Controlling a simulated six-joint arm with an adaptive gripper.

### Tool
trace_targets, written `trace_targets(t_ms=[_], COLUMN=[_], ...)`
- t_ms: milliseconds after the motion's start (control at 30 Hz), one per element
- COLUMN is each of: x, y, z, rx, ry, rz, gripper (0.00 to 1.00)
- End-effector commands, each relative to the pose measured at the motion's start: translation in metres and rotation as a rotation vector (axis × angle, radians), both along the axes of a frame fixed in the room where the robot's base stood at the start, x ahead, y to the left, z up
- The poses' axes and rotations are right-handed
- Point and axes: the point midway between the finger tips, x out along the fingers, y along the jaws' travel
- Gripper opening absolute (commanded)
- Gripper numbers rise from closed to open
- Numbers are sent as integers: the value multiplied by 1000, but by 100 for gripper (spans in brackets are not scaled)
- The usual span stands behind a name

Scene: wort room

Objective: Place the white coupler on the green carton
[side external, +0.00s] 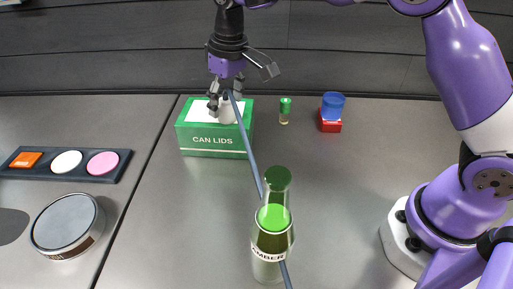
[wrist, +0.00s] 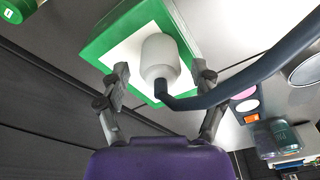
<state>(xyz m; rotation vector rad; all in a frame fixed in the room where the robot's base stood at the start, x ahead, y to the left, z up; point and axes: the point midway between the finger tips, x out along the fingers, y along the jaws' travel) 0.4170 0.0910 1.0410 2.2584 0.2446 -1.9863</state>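The white coupler (side external: 226,113) is on the white patch on top of the green carton (side external: 212,143), which reads "CAN LIDS". In the wrist view the coupler (wrist: 160,58) shows as a pale rounded cylinder over the white patch of the carton (wrist: 105,42). A dark grey hose (wrist: 235,88) leads from its near end. My gripper (side external: 222,98) is just above the carton top. In the wrist view my gripper (wrist: 160,72) has its fingers apart, one on each side of the coupler, with gaps to it. Exact contact under the coupler is hard to see.
The hose (side external: 247,150) runs down in front of the carton past a green bottle (side external: 272,246). A green-capped vial (side external: 284,111) and a blue cup on a red block (side external: 330,125) stand right of the carton. A disc tray (side external: 124,157) and a round tin (side external: 66,222) lie left.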

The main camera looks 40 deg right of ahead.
Motion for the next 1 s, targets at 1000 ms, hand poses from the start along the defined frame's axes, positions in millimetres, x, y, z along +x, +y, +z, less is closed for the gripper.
trace_targets(t_ms=[1000], x=[-56], y=[-32], z=[110], rx=[22], ry=[-93], rz=[-56], gripper=[75])
